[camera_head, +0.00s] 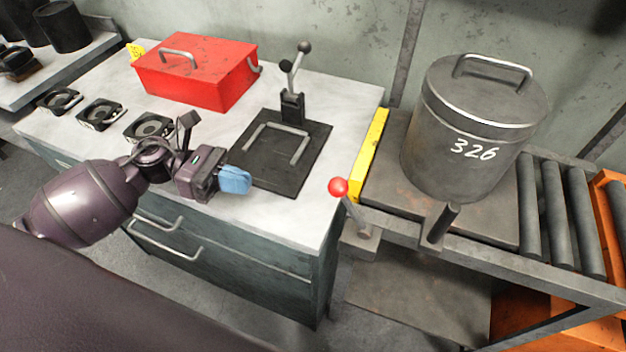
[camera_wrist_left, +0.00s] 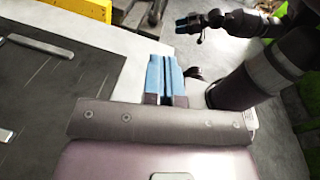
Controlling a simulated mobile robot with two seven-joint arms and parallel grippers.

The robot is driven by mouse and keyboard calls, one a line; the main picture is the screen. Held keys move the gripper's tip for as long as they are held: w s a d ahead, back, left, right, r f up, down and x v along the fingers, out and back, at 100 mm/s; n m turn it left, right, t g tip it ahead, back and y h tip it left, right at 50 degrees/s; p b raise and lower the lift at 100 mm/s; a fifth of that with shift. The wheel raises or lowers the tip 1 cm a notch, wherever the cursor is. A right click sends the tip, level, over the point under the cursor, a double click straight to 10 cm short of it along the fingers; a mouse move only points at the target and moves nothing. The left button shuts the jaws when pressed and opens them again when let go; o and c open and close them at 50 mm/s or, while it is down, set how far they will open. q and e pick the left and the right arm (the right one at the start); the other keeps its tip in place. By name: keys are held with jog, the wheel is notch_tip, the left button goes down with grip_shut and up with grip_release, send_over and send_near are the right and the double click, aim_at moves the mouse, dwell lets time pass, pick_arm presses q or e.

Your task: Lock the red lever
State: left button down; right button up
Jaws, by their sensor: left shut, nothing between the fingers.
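The red lever (camera_head: 338,187) is a thin grey rod with a red ball knob. It stands tilted on a bracket at the front left corner of the roller table, with its knob up and to the left. My left gripper (camera_head: 235,180) has blue fingers and is shut and empty. It is over the right part of the white worktop, left of the lever and apart from it. Its closed fingers also show in the left wrist view (camera_wrist_left: 166,75). A dark arm with a small teal-tipped gripper (camera_wrist_left: 188,22), apparently my right one, shows small there; its jaws are unclear.
A dark plate with a toggle clamp (camera_head: 291,105) lies beside my left gripper. A red toolbox (camera_head: 198,72) stands behind. A yellow strip (camera_head: 370,155) edges the roller table. A grey lidded canister (camera_head: 470,130) stands on it, behind a short dark handle (camera_head: 440,225).

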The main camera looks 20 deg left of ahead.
pick_arm(q)
jog(key=p, duration=0.1)
send_near(350, 208)
jog(key=shift+w+d+f, duration=0.15)
jog(key=shift+w+f, duration=0.05)
jog(key=shift+f, duration=0.15)
jog(key=shift+w+d+r+p, duration=0.25)
jog(key=shift+d+r+p, duration=0.2)
jog(key=shift+d+r, duration=0.75)
jog(key=shift+d, duration=0.3)
jog(key=shift+w, duration=0.1)
pick_arm(e)
jog(key=shift+d+r, duration=0.15)
jog(key=shift+r, duration=0.5)
jog(key=shift+w+r, duration=0.15)
